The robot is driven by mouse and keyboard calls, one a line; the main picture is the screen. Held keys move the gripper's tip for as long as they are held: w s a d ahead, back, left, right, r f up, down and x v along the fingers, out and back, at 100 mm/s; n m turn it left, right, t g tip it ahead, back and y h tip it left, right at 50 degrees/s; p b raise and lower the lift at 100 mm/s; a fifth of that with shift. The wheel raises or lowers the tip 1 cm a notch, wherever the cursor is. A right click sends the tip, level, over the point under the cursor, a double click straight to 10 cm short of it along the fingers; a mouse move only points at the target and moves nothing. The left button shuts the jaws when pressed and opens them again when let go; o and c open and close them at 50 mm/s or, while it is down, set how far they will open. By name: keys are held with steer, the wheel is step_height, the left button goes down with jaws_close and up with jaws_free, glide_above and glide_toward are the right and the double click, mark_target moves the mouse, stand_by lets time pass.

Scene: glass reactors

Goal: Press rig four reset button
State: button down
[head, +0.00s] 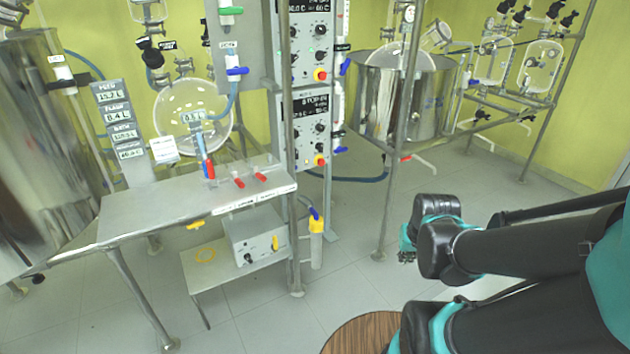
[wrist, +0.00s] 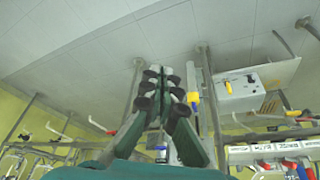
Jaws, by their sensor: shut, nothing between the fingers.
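Two control panels stand one above the other on the grey rack in the head view. The upper panel (head: 312,38) has a red button on a yellow base (head: 320,75). The lower panel (head: 306,130) has a like red button (head: 320,161). Their lettering is too small to tell which belongs to rig four. My gripper (head: 407,256) is in front of the rack, to the right of and lower than both buttons, touching neither. In the wrist view my gripper (wrist: 164,78) is shut and empty, with floor behind its fingertips.
A steel bench (head: 150,213) with red valve handles stands left of the panels, with a white box (head: 258,238) below. A round wooden top (head: 350,335) is low in front. Open floor lies between.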

steer(key=shift+s+d, duration=0.3)
steer(key=shift+s, duration=0.15)
steer(key=w+a+r+m+t+y, duration=0.1)
steer(key=w+a+m+t+y, duration=0.2)
steer(key=w+a, duration=0.7)
steer(key=w+a+r+m+y, duration=0.25)
steer(key=w+a+m, duration=0.2)
steer(key=w, duration=1.15)
steer(key=w+a+m+t+y, duration=0.25)
steer(key=w+a+m, duration=0.35)
steer(key=w, duration=0.6)
steer(key=w+a+f+m+t+y, duration=0.1)
steer(key=w+a+f+m, duration=0.2)
steer(key=w, duration=0.3)
steer(key=w+a+f+m+t+y, duration=0.1)
steer(key=w+a+f+m+t, duration=0.1)
steer(key=w+a+f+m, duration=0.25)
steer(key=w+a+f+m+t, duration=0.1)
steer(key=w+f+m+t, duration=0.1)
steer(key=w+f+m, duration=0.3)
step_height(320, 180, down, 6)
steer(key=m, duration=0.3)
steer(key=shift+w+a+f, duration=0.2)
steer(key=shift+a+f, duration=0.05)
